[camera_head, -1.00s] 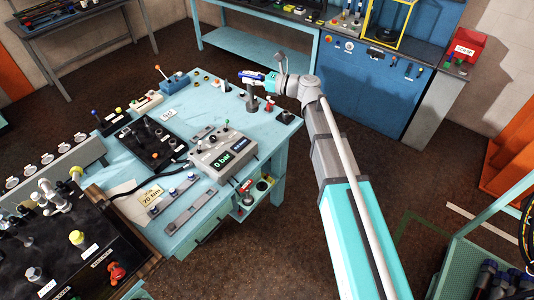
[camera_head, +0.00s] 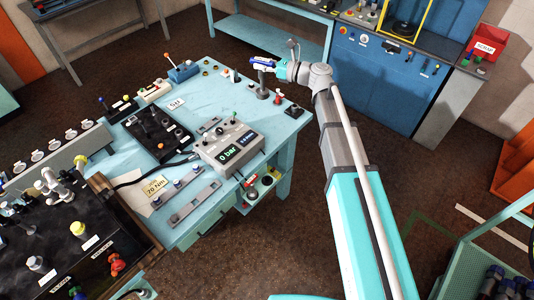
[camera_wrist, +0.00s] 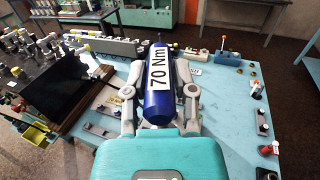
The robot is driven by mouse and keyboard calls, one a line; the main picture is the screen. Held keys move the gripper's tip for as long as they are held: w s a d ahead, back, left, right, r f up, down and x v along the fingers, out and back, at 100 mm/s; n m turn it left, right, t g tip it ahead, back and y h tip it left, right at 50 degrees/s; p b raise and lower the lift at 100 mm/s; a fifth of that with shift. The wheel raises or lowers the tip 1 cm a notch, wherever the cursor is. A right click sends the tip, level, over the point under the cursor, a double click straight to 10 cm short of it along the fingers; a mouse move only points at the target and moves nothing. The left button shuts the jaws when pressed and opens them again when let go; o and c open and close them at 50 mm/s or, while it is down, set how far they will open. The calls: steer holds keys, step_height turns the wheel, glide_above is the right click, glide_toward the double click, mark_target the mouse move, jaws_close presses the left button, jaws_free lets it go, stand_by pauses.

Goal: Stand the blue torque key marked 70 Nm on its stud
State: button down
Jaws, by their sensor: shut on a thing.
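My gripper (camera_head: 272,65) is shut on the blue torque key (camera_head: 262,62), above the far right part of the light blue bench. The wrist view shows the key (camera_wrist: 160,84) between my two grey fingers (camera_wrist: 158,92), its white label reading 70 Nm. The blue body lies roughly level in the head view. A grey post (camera_head: 263,84) shows straight below the key. I cannot tell whether it is part of the key, or whether its foot touches the bench. Which stud belongs to this key is not clear.
A yellow card marked 70 Nm (camera_head: 156,186) lies at the bench's front left. A grey box reading 0 bar (camera_head: 228,146) stands mid-bench. Small fittings, including a red knob (camera_head: 278,97), line the right edge near my gripper. Bare bench top lies left of the post.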

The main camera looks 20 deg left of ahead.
step_height(320, 180, down, 46)
steer(key=d+n+g+b, duration=0.1)
steer(key=n+g+b, duration=0.1)
steer(key=b, duration=4.4)
steer(key=shift+d+g, duration=0.4)
steer(key=shift+g, duration=0.4)
steer(key=shift+f, duration=0.2)
